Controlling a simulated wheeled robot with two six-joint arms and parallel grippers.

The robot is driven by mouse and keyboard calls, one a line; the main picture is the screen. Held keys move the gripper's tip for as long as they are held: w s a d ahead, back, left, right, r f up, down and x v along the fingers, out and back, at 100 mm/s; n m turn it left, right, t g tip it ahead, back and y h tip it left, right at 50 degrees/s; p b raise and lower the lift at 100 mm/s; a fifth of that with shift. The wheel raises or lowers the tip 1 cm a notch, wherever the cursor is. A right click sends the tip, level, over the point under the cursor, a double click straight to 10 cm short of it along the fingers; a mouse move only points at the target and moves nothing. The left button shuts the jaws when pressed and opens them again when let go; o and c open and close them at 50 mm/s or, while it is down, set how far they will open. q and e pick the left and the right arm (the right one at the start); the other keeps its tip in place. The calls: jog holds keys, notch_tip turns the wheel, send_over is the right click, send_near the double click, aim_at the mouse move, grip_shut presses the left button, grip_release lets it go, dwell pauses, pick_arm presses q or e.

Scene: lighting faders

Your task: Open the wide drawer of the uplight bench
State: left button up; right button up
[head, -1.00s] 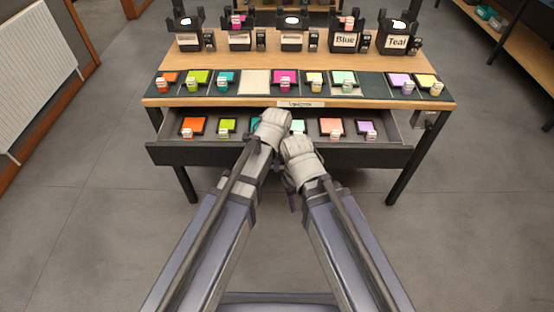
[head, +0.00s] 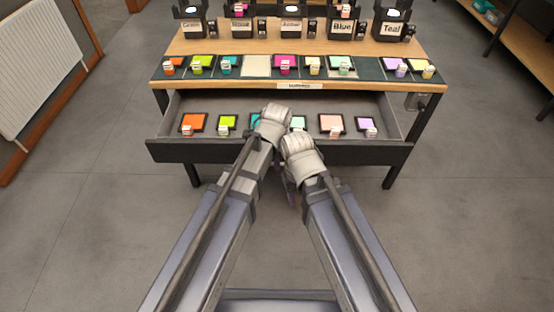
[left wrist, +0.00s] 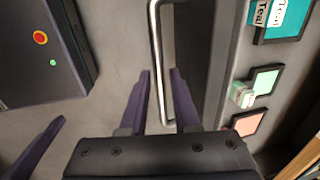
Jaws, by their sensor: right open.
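The wide drawer (head: 375,153) of the uplight bench (head: 225,46) stands well out, its dark front below the wooden top. Colored square swatches with small tags lie inside it.
A label plate (head: 299,86) is on the bench's front edge. Swatches line the top, with named dark holders, such as Teal (head: 390,28), behind. A white radiator (head: 38,65) stands left and a wooden shelf (head: 520,38) right. The floor around is clear.

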pick_arm(q)
notch_tip(320, 180, up, 8)
jog(key=s+p, duration=0.1)
jog(key=p, duration=0.6)
jog(key=shift+s+p, duration=0.25)
jog(key=shift+p, duration=0.15)
jog(key=shift+f, duration=0.2)
